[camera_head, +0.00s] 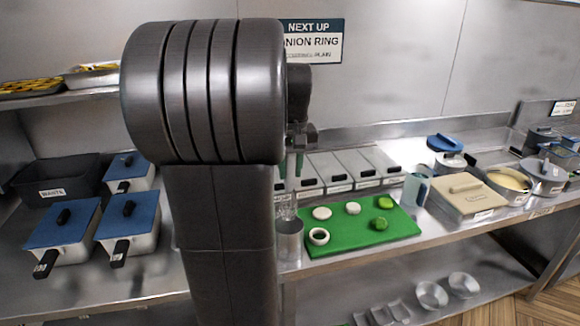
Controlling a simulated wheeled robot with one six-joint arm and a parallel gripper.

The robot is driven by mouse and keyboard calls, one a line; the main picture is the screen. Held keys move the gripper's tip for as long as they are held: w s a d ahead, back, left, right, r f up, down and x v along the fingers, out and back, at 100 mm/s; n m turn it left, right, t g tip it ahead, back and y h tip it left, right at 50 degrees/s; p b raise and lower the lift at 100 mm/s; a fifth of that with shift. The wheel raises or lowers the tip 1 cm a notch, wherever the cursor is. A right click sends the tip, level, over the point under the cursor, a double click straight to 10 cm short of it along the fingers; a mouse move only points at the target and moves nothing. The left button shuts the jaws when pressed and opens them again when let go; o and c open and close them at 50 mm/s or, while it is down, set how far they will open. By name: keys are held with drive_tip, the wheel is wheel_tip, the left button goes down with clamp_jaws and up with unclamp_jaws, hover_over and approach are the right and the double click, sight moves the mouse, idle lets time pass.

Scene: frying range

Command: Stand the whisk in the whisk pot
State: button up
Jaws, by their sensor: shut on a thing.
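My gripper (299,138) shows just right of my large dark arm links, which hide part of it. It is shut on the whisk (287,208), which hangs upright below it with its wires down. The whisk pot (289,243) is a small metal cylinder at the left edge of the green board. The whisk's wire end is at the pot's mouth in this view. I cannot tell how far inside the rim it is.
A green board (372,238) with onion and green slices lies right of the pot. Lidded grey containers (335,170) stand behind it. A blue-grey jug (416,188) and a beige-lidded box (468,192) stand further right. Blue-lidded pans (64,223) are at the left.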

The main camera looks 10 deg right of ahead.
sight(292, 156)
drive_tip(key=shift+f+b, duration=2.6)
drive_tip(key=shift+f, duration=2.35)
drive_tip(key=o, duration=1.1)
drive_tip(key=shift+r, duration=0.1)
drive_tip(key=r, duration=0.4)
drive_tip(key=s+r, duration=0.1)
drive_tip(key=r, duration=0.8)
drive_tip(key=shift+s+r, duration=0.25)
drive_tip(key=shift+s, duration=0.05)
drive_tip(key=shift+f, duration=0.1)
